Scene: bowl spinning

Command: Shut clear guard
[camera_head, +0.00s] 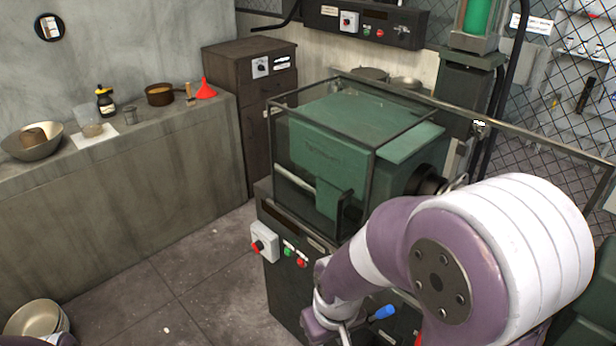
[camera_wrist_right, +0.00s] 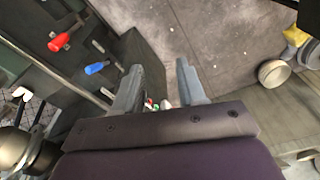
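The clear guard (camera_head: 322,155) is a see-through box with a dark frame. It stands over the left part of the green machine housing (camera_head: 335,125). The dark spindle end (camera_head: 428,182) lies outside it, to its right, partly behind my right arm. A dark rail (camera_head: 540,142) runs right from the guard's back edge. My right gripper (camera_wrist_right: 158,82) is open in the right wrist view, with nothing between its fingers. In the head view my right wrist is low in front of the machine, and its fingertips cannot be made out.
Blue (camera_head: 384,312) and red handles, the red one clear in the right wrist view (camera_wrist_right: 60,42), are near my right gripper. A red switch (camera_head: 262,243) and buttons are on the machine's front. A bench (camera_head: 150,175) with bowls stands left; open floor (camera_head: 205,265) lies between.

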